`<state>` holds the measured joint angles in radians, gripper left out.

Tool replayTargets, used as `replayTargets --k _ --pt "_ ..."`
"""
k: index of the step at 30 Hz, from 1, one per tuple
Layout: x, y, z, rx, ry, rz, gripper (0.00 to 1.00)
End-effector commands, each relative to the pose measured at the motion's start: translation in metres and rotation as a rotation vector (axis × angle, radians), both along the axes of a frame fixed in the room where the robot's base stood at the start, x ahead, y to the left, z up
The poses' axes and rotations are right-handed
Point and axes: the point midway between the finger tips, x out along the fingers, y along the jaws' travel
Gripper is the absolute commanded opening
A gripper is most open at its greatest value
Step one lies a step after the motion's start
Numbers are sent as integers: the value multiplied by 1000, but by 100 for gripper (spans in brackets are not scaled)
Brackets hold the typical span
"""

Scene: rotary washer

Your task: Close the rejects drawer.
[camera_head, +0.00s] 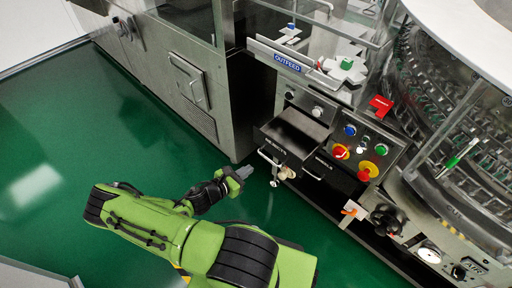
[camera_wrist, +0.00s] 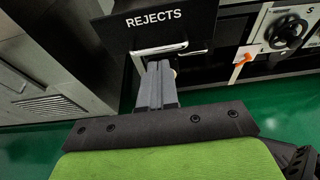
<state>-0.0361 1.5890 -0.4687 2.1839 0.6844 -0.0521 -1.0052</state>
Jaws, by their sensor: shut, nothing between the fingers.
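The rejects drawer (camera_head: 273,144) is dark and stands pulled out of the machine front, below the outfeed, with its inside partly showing from above. Its front with the white word REJECTS (camera_wrist: 172,17) fills the top of the wrist view. A pale bar handle (camera_wrist: 165,50) sits below the word; it also shows in the head view (camera_head: 269,158). My gripper (camera_head: 246,171) is shut and empty, just in front of and slightly below the drawer front. In the wrist view its grey fingertips (camera_wrist: 158,66) overlap the handle; I cannot tell whether they touch it.
A second dark drawer front with a handle (camera_head: 312,175) is to the right. A control panel with a yellow-ringed red button (camera_head: 368,171) is further right. A grey cabinet (camera_head: 190,85) stands at the left. The green floor (camera_head: 110,125) is clear at left.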

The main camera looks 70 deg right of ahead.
Motion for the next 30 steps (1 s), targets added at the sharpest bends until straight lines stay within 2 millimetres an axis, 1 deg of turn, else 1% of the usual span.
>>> replayTargets --k 2,5,15,18,21,24,30 --pt "-4 -6 -3 -1 1 -3 0" --pt "-11 -21 -8 -2 0 -5 0" --pt "-39 -87 -32 -1 -4 -5 0" --pt "-46 -104 -31 -2 -4 -4 0" --pt "-51 -116 -31 -1 -4 -4 0" --pt "-53 -122 -30 1 -4 -3 0" --pt "-53 -123 -29 0 -2 -2 0"
